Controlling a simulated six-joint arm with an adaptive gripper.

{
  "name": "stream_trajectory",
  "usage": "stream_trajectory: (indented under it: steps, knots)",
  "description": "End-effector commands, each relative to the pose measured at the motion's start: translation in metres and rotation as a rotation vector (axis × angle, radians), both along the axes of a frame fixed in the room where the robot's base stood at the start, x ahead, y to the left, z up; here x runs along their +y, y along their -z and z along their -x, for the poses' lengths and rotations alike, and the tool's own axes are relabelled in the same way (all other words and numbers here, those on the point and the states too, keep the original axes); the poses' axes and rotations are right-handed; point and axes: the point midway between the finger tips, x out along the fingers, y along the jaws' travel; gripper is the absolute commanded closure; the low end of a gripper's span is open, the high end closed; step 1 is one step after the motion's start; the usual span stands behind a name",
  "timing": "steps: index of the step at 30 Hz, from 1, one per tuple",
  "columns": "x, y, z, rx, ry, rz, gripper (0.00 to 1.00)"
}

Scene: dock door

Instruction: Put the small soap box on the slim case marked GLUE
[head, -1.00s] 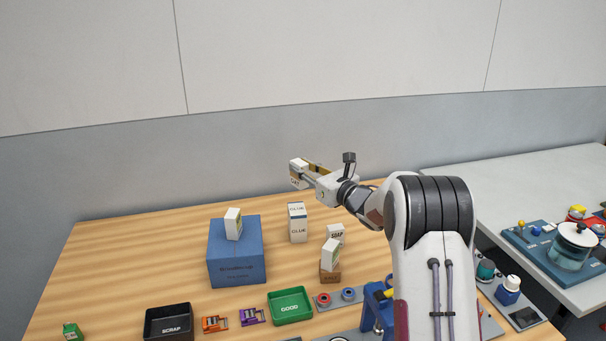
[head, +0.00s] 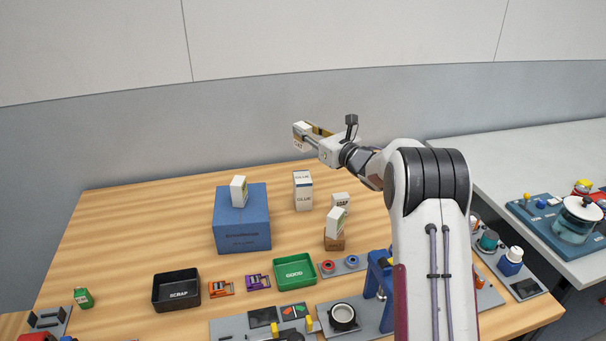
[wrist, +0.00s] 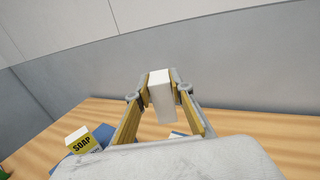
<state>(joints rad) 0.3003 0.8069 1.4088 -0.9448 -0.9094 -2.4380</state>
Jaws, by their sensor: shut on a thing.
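My gripper (head: 314,138) is shut on a small white box (head: 301,136) and holds it in the air, above and behind the work table. In the wrist view the white box (wrist: 161,100) sits between the two fingertips (wrist: 160,84); its lettering cannot be read there. The slim white case marked GLUE (head: 303,192) stands upright on the table, below the held box in the head view; lettering shows twice on it. A white box marked SOAP (wrist: 86,141) shows at lower left in the wrist view.
A blue box (head: 242,228) stands left of the GLUE case with a small white box (head: 239,192) on top. To the right, a white box (head: 336,221) stands on a brown box (head: 334,243), another (head: 341,202) behind. A black SCRAP tray (head: 177,294) and green GOOD tray (head: 295,274) lie in front.

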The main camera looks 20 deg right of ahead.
Motion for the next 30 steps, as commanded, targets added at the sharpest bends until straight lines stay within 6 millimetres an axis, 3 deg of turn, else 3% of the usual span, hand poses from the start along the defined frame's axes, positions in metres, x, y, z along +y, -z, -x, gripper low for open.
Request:
stream_trajectory:
  steps: [16,30]
  knots:
    - [0.000,0.005,-0.004,0.001,0.001,-0.001,1.00]
    - [0.000,0.058,-0.004,0.001,0.001,-0.001,1.00]
